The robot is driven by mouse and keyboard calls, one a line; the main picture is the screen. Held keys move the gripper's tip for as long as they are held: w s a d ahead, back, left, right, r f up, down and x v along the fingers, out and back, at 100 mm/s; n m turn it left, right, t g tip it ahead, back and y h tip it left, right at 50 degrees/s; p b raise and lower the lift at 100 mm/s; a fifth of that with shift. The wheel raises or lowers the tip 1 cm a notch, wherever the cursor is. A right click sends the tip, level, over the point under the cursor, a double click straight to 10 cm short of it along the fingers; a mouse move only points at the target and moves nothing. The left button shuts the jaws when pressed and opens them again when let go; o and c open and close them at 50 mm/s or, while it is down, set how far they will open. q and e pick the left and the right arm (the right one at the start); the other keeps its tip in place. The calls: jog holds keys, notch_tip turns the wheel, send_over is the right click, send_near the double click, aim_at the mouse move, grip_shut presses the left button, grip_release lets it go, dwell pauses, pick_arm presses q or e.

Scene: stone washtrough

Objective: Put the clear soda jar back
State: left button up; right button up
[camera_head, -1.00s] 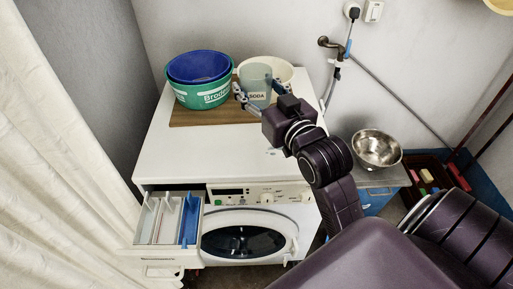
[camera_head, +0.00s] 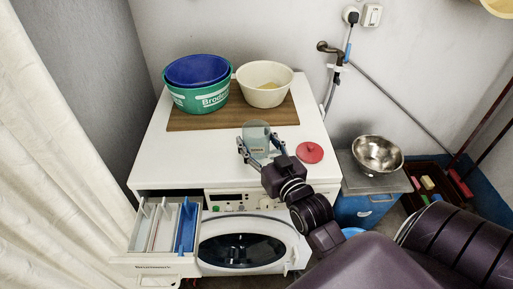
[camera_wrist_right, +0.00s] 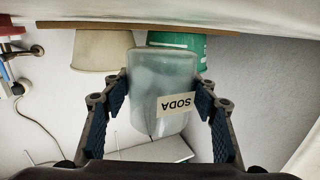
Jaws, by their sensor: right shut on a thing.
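The clear soda jar (camera_head: 256,136) is a pale see-through container with a "SODA" label. My right gripper (camera_head: 260,150) is shut on its sides, over the front part of the washing machine's white top (camera_head: 185,160). In the right wrist view the jar (camera_wrist_right: 160,80) sits between the two dark finger pads, its label upside down. I cannot tell whether its base touches the machine top. A round red lid (camera_head: 310,152) lies on the top just right of the jar. My left gripper is not in view.
A wooden board (camera_head: 225,120) at the back holds nested blue and green tubs (camera_head: 200,98) and a cream bowl (camera_head: 264,98). The detergent drawer (camera_head: 150,262) stands open at front left. A steel bowl (camera_head: 378,154) stands right. The machine top's left side is clear.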

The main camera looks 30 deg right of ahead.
notch_tip(320, 180, down, 2)
jog(key=shift+f, duration=0.2)
jog(key=shift+f, duration=0.1)
jog(key=o, duration=1.3)
jog(key=shift+f, duration=0.1)
jog(key=shift+r, duration=0.2)
jog(key=shift+s+f, duration=0.15)
jog(key=shift+s, duration=0.15)
jog(key=s+a+b, duration=0.1)
jog(key=s, duration=1)
jog(key=shift+s+a+r, duration=0.15)
jog(key=shift+a+r, duration=0.2)
jog(key=shift+r, duration=0.05)
